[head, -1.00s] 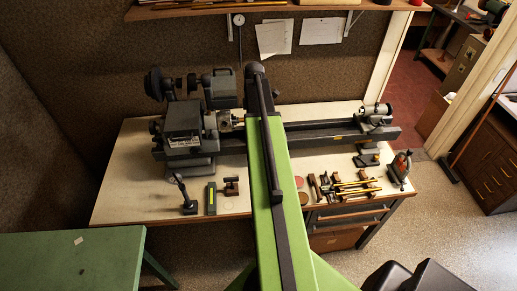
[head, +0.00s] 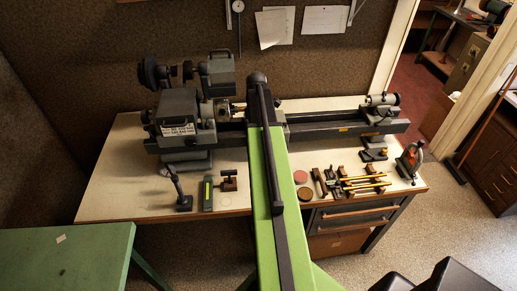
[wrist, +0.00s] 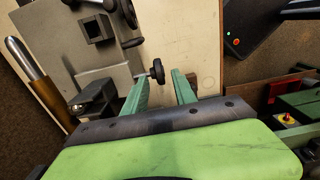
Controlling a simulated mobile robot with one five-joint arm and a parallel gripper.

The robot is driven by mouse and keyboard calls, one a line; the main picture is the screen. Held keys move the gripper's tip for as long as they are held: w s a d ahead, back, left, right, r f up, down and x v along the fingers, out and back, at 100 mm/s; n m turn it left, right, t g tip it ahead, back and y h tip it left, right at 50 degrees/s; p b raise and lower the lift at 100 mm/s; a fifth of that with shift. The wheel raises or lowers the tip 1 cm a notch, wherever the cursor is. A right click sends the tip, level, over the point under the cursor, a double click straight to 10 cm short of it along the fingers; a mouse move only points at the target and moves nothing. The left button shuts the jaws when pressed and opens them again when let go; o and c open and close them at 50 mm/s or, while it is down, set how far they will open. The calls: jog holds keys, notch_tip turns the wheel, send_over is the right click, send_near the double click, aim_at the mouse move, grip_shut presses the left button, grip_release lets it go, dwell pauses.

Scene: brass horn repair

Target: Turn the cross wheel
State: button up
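In the wrist view a small black wheel (wrist: 157,70) on a short shaft, which looks like the cross wheel, sticks out from the side of a grey metal block (wrist: 88,72). My gripper (wrist: 160,76) is open, its two green fingers on either side of the wheel, with the wheel around the fingertips. I cannot tell whether either finger touches it. In the head view my green arm covers the gripper and the wheel. The grey lathe (head: 182,120) stands on the bench there.
The pale bench top (head: 110,185) holds a black stand (head: 179,190), a red-and-grey tool (head: 410,160) and several brass rods (head: 365,182). A green table (head: 65,262) is at the lower left.

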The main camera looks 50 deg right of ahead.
notch_tip(320, 180, down, 5)
jog(key=b, duration=0.3)
jog(key=shift+r, duration=0.1)
